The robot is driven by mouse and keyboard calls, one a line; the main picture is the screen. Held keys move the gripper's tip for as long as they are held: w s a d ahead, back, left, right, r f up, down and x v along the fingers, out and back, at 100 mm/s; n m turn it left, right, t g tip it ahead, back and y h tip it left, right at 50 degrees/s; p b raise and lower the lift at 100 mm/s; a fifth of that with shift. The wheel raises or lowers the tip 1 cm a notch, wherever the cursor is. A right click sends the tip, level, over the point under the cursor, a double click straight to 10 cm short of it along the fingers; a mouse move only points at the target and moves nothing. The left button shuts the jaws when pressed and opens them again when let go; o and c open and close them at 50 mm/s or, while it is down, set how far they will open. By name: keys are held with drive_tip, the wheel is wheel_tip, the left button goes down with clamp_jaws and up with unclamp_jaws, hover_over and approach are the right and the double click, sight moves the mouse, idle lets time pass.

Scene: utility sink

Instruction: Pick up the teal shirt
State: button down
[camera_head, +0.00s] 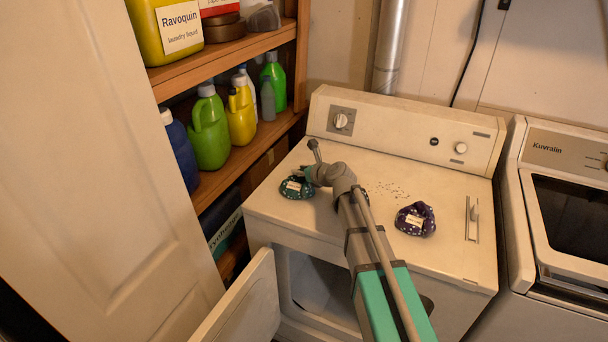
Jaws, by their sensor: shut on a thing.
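The teal shirt (296,187) is a small crumpled teal bundle with light dots and a pale tag. It lies on the left part of the white dryer top. My gripper (308,174) is at the upper right edge of the teal shirt, shut on it. The fingertips are small and partly hidden by the wrist. The shirt appears to be on or very close to the dryer top; I cannot tell whether it is lifted.
A purple dotted bundle (415,219) with a tag lies right of my arm on the dryer top (450,255). The dryer door (245,305) hangs open below. Wooden shelves (230,155) with several bottles stand close on the left. A second machine (565,220) stands at right.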

sight(303, 188)
drive_tip(key=shift+r+p, duration=1.35)
drive_tip(key=shift+r, duration=0.1)
drive_tip(key=s+d+r+p, duration=0.3)
drive_tip(key=s+r+p, duration=0.7)
drive_tip(key=s, duration=0.3)
drive_tip(key=shift+s+d, duration=0.2)
drive_tip(key=shift+s, duration=0.15)
drive_tip(key=shift+w, duration=0.1)
